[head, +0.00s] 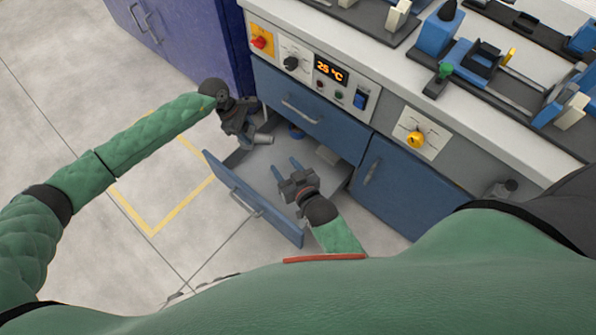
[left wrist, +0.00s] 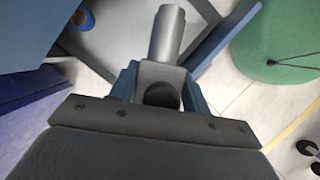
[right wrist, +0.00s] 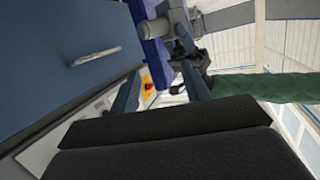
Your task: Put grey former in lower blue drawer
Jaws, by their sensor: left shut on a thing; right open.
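The lower blue drawer (head: 268,165) is pulled open, its blue front panel (head: 240,195) facing left. My left gripper (head: 252,130) is shut on the grey former (head: 263,138), above the drawer's far end near the cabinet. In the left wrist view the former (left wrist: 167,35) is a grey cylinder with a block-like base between the fingers (left wrist: 163,88). My right gripper (head: 285,168) is open and empty over the near part of the drawer. In the right wrist view its fingers (right wrist: 160,90) are apart, with the former (right wrist: 150,29) beyond them.
A closed upper blue drawer (head: 310,112) is above. A blue door (head: 400,188) is to the right. Control panels and a cluttered worktop (head: 400,75) lie above; floor is clear at left.

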